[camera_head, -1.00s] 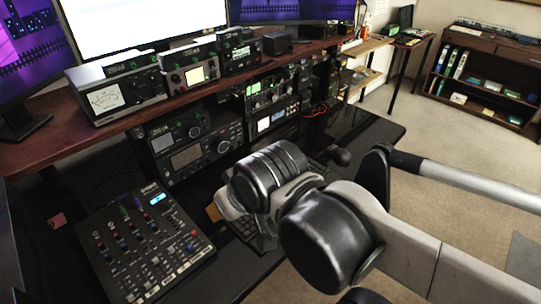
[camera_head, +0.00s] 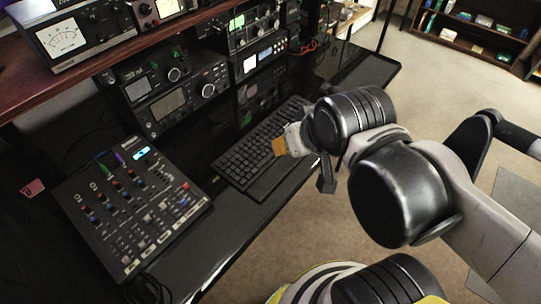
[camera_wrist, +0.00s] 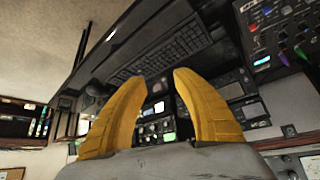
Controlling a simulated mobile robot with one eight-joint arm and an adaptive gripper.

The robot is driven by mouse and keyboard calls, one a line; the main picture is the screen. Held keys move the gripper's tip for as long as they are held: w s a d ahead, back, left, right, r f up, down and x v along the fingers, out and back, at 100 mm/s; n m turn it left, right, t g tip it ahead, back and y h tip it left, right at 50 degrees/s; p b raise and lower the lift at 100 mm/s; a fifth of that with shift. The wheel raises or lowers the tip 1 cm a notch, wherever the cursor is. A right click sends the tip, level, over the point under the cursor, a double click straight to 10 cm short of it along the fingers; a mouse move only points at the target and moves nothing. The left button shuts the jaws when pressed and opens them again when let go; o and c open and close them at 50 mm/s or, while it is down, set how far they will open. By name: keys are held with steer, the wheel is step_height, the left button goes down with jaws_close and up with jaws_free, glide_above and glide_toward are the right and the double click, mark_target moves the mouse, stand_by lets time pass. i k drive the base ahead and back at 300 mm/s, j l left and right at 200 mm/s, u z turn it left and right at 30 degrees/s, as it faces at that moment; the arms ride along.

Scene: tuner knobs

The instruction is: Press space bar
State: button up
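The black keyboard (camera_head: 244,160) lies on the glossy black desk, right of the mixer. Most of its keys show, but its right end is close to or partly behind my gripper. I cannot pick out the space bar clearly. My gripper (camera_head: 280,146) is at the keyboard's right side in the head view, apparently above it; contact cannot be told. In the wrist view the keyboard (camera_wrist: 185,46) lies beyond the fingertips. There my gripper (camera_wrist: 157,80) shows two yellow fingers, spread apart with nothing between them.
A mixer (camera_head: 130,205) with many knobs sits on the desk to the left. Radio units (camera_head: 170,95) stand behind the keyboard under a wooden shelf (camera_head: 100,40) with more devices. Open carpet (camera_head: 440,90) lies right of the desk.

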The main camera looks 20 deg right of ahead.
mark_target(272, 154)
steer(key=k+l+u, duration=0.1)
steer(key=l+u, duration=0.15)
steer(key=l, duration=0.15)
steer(key=k+l+u, duration=0.1)
steer(key=l+u, duration=0.15)
steer(key=l, duration=0.15)
steer(key=k+l+u, duration=0.35)
steer(key=l+u, duration=0.15)
steer(key=l, duration=0.2)
